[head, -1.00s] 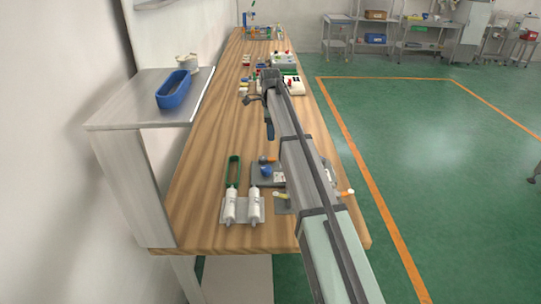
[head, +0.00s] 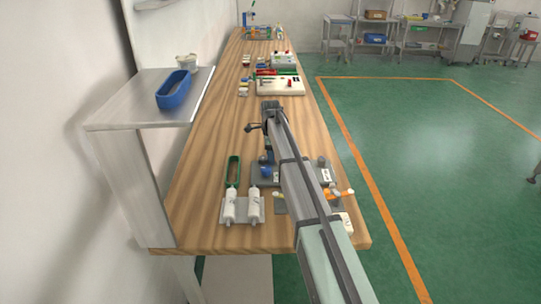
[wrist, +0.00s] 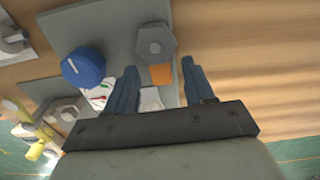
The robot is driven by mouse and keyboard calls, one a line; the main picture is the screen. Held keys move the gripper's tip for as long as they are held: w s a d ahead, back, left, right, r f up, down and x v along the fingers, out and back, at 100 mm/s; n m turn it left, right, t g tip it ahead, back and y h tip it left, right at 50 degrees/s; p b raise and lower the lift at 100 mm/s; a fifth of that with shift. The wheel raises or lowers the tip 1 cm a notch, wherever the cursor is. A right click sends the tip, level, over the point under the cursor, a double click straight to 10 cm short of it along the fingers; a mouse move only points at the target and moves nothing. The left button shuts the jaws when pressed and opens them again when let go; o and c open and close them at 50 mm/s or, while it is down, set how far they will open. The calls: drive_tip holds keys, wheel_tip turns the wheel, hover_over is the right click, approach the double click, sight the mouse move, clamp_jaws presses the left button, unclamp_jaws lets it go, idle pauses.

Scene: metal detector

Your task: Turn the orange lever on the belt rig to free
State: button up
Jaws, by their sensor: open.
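In the wrist view an orange lever (wrist: 160,75) sticks out from a grey hexagonal hub (wrist: 155,40) on a grey plate (wrist: 112,22). A blue knob (wrist: 83,67) stands on the same plate, to the left. My gripper (wrist: 160,84) is open and empty, with one finger on each side of the lever's orange end in the picture. I cannot tell how far above it the fingers are. A white label patch shows between the fingers. In the head view my gripper (head: 266,120) is over the table and my arm hides much of the rig; the blue knob (head: 267,171) shows beside it.
Yellow-orange handles (head: 341,194) show right of my arm. A white device (head: 281,86) lies farther up the table. The wooden table (head: 205,145) is bare at left.

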clamp_jaws()
idle(0.4)
drive_tip(key=shift+w+n, duration=0.1)
drive_tip(key=shift+n, duration=0.3)
drive_tip(key=n, duration=0.2)
drive_tip(key=shift+w+a+n, duration=0.1)
drive_tip(key=shift+w+n, duration=0.3)
drive_tip(key=n, duration=0.3)
drive_tip(key=shift+w+a+n, duration=0.2)
drive_tip(key=shift+w+n, duration=0.1)
drive_tip(key=shift+w, duration=0.1)
drive_tip(key=n, duration=0.3)
drive_tip(key=shift+w+a, duration=0.3)
drive_tip(key=shift+a, duration=0.05)
drive_tip(key=shift+w+a+n, duration=0.1)
drive_tip(key=shift+a+n, duration=0.1)
drive_tip(key=shift+n, duration=0.75)
drive_tip(key=shift+w+a+n, duration=0.1)
drive_tip(key=shift+a+n, duration=0.05)
drive_tip(key=shift+n, duration=0.8)
